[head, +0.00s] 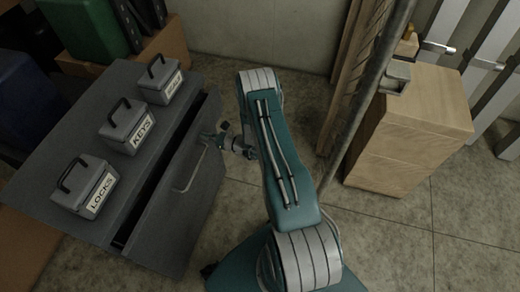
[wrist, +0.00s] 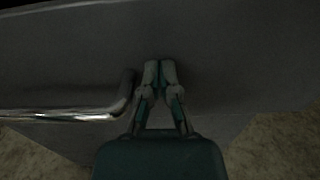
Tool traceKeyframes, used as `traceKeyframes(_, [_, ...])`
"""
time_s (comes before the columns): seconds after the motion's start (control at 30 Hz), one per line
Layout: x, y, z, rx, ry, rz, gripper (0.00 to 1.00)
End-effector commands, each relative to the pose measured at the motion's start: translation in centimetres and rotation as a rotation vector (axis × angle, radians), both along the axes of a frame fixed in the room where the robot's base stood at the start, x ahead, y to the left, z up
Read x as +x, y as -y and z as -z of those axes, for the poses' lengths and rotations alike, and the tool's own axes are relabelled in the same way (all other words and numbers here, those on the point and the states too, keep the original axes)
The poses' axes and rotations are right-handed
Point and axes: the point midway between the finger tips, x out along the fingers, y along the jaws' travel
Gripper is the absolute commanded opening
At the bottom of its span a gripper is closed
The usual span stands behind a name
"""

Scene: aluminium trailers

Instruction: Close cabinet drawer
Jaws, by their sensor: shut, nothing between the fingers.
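The grey cabinet (head: 60,130) stands at the left in the head view. Its top drawer (head: 178,222) is partly open, with a dark gap between the cabinet top and the drawer front. A metal bar handle (head: 190,172) is on the drawer front; it also shows at the left in the wrist view (wrist: 75,116). My gripper (head: 206,137) is at the drawer front, beside the handle's far end. In the wrist view my gripper's fingertips (wrist: 160,66) are together, just right of the handle, against or very near the front; contact is unclear.
Several grey boxes stand on the cabinet, including ones labelled KEYS (head: 128,124) and LOCKS (head: 86,186). A wooden cabinet (head: 410,135) and leaning planks (head: 352,75) are at the right. A green bin (head: 85,30) is behind. Bare floor lies at the lower right.

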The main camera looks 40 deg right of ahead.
Motion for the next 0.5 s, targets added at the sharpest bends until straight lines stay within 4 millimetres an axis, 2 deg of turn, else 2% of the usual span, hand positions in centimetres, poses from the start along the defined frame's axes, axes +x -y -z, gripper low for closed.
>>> traceKeyframes(0.03, [0.9,-0.8,0.0,-0.002,0.001,-0.004,0.00])
traceKeyframes(0.2, [3.1,-2.4,0.0,-0.001,0.001,-0.002,0.00])
traceKeyframes(0.5, [5.0,-3.5,0.0,0.000,0.000,0.001,0.00])
